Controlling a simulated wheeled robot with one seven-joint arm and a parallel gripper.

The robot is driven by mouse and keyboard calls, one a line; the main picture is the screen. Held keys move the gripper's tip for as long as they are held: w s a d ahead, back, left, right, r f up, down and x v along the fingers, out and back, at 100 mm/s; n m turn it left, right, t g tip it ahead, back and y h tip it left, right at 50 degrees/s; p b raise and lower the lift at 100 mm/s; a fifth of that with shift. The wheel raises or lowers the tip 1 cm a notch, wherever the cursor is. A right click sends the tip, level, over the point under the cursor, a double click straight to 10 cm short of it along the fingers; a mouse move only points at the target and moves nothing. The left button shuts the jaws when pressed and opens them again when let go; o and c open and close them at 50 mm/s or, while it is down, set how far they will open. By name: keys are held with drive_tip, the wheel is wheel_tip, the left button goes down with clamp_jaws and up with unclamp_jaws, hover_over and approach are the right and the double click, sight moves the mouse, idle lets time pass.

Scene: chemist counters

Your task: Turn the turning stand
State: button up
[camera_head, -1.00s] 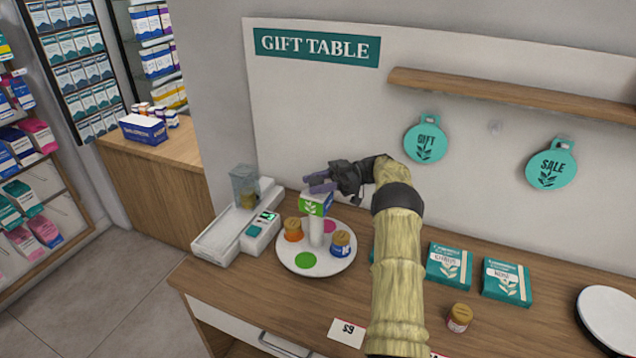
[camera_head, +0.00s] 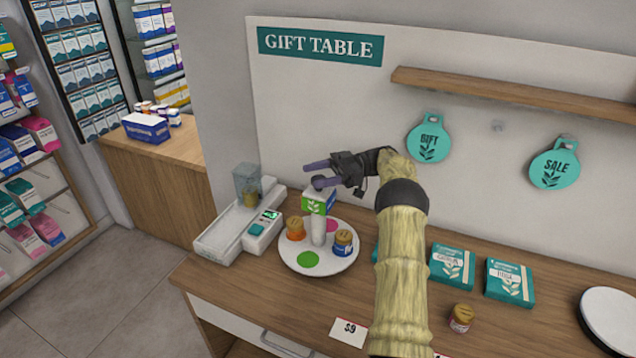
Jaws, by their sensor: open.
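The turning stand (camera_head: 292,259) is a round white plate on the wooden counter with a white post (camera_head: 318,230) in its middle. A green and white sign box (camera_head: 317,203) with a dark round knob (camera_head: 319,182) tops the post. The plate bears an orange-labelled jar (camera_head: 295,228), a blue-labelled jar (camera_head: 343,243), a green disc (camera_head: 308,260) and a pink disc, partly hidden by the post. My gripper (camera_head: 312,174) is open, its two fingers pointing left at the knob's height. The knob appears between the fingers; I cannot tell whether they touch it.
A white scale-like device (camera_head: 240,225) with a clear cup stands left of the stand. Teal packets (camera_head: 452,265), a small jar (camera_head: 461,318), a $9 card (camera_head: 349,331) and a white plate (camera_head: 608,318) lie to the right. A wall board rises behind.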

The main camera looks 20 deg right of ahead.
wheel_tip(320, 180, up, 8)
drive_tip(key=shift+w+f, duration=0.15)
drive_tip(key=shift+f, duration=0.1)
drive_tip(key=shift+w, duration=0.1)
drive_tip(key=shift+w, duration=0.1)
drive_tip(key=w+a+r+m+t+h, duration=0.75)
drive_tip(key=w+a+m+t, duration=0.35)
drive_tip(key=t, duration=0.4)
drive_tip(key=s+f+m+g+h, duration=0.4)
drive_tip(key=s+f+m+h, duration=0.2)
drive_tip(key=s+f+h, duration=0.55)
drive_tip(key=s+a+f+g, duration=0.1)
drive_tip(key=s+f+g, duration=0.2)
drive_tip(key=s, duration=0.7)
drive_tip(key=s+a+f+g, duration=0.2)
drive_tip(key=s+f+g, duration=0.1)
drive_tip(key=s, duration=0.6)
drive_tip(key=s+a+f+g+y, duration=0.1)
drive_tip(key=s+f+g, duration=0.2)
drive_tip(key=s, duration=0.7)
wheel_tip(320, 180, down, 3)
drive_tip(key=shift+s+a+r+m, duration=0.15)
drive_tip(key=shift+s+r+m, duration=0.05)
drive_tip(key=shift+s+m, duration=0.1)
